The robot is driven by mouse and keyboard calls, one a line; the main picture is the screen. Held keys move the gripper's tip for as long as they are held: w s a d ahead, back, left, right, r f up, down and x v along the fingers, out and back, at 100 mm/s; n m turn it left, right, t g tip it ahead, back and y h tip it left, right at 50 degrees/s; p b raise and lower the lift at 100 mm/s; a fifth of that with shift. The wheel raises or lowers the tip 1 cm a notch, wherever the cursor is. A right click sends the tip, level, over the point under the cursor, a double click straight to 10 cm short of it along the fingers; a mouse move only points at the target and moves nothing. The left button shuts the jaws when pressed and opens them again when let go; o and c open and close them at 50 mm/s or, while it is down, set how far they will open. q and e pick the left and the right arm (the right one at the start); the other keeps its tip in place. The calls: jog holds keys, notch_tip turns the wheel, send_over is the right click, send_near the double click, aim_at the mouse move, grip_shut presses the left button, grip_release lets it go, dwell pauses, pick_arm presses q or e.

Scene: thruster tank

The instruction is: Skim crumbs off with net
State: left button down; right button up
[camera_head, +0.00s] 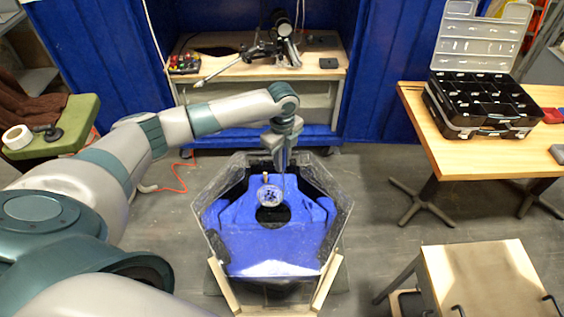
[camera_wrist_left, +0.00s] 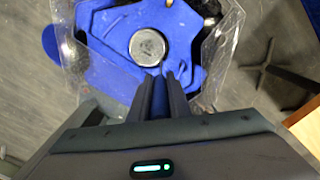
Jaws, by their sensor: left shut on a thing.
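The tank (camera_head: 215,225) is a clear, many-sided, open-topped vessel with a blue interior, standing in the middle of the floor. My left gripper (camera_head: 284,152) is over its far part, pointing down. In the left wrist view, its two dark fingers (camera_wrist_left: 161,82) are close together, shut on the net's thin handle, which is mostly hidden. The net's round head (camera_head: 270,196) is below the gripper, over the blue interior; it also shows in the left wrist view (camera_wrist_left: 146,46). Small specks show within the round head, but I cannot tell whether they are crumbs. My right gripper is out of view.
A wooden workbench (camera_head: 325,80) with a clamp-like device stands behind the tank. A wooden table (camera_head: 440,150) with a black compartment case (camera_head: 480,105) is at right. A low wooden table (camera_head: 480,280) is front right. Grey floor (camera_head: 375,200) is clear right of the tank.

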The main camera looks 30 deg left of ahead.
pick_arm(q)
jog(key=shift+r, duration=0.6)
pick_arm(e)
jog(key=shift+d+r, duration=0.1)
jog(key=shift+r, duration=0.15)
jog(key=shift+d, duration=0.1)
